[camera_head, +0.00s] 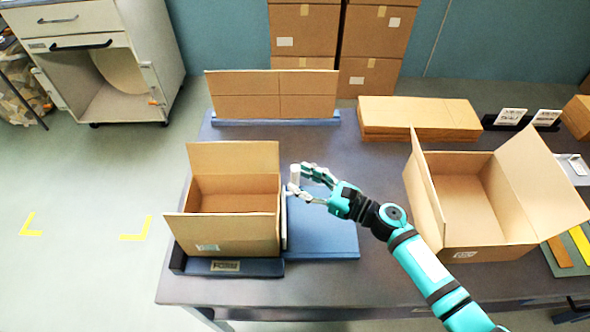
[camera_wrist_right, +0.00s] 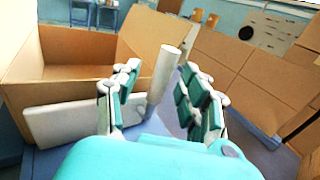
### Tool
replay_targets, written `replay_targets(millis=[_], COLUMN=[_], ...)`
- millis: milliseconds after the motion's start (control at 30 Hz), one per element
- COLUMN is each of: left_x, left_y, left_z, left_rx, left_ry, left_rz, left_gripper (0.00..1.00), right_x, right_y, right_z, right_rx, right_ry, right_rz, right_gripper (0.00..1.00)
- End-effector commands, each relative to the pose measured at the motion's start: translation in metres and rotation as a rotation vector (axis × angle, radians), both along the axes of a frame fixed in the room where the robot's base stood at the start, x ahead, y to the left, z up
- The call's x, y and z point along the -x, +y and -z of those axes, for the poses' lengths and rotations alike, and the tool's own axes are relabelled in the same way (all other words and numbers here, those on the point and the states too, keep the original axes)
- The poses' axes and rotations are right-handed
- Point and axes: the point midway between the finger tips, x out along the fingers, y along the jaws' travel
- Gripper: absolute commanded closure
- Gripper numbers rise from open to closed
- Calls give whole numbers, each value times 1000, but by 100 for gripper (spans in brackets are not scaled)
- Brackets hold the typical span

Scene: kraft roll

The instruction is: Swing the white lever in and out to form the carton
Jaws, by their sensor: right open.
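The white lever (camera_wrist_right: 166,70) stands upright as a short white post between the fingers of my right gripper (camera_wrist_right: 155,95) in the right wrist view. In the head view the lever's white top (camera_head: 295,173) shows at the fingertips of my right gripper (camera_head: 306,182). The fingers are open around the lever, with a gap visible on both sides. The carton (camera_head: 235,195) stands left of the gripper in a blue forming station (camera_head: 228,268), its front and back flaps spread out. A white plate (camera_wrist_right: 70,120) lies along the carton's side in the wrist view. My left gripper is out of view.
A second open carton (camera_head: 470,205) stands on the table at the right. Flat cardboard sheets (camera_head: 420,115) lie stacked behind, and upright sheets (camera_head: 270,95) stand in a blue rack. A blue plate (camera_head: 325,240) beside the forming station is bare.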

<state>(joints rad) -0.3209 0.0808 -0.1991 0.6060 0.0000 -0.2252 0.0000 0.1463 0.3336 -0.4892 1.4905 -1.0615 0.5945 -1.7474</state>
Motion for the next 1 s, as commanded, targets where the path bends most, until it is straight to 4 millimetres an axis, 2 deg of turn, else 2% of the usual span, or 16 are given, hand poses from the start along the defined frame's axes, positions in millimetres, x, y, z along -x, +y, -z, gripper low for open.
replay_targets(millis=[100,167,367,500,833,1000], left_x=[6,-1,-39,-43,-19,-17], left_y=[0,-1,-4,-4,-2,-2], left_z=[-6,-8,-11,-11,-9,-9], left_rx=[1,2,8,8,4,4], left_ry=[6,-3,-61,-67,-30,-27], left_rz=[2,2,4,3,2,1], left_gripper=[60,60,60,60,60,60], right_x=[-9,-11,-14,-14,-14,-14], right_y=[13,17,22,22,22,22], right_z=[-2,-1,0,0,0,0], right_rx=[-2,-1,-1,-1,-1,-1], right_ry=[1,1,1,1,2,2], right_rz=[1,1,1,1,1,1], right_gripper=[56,56,56,56,98,100])
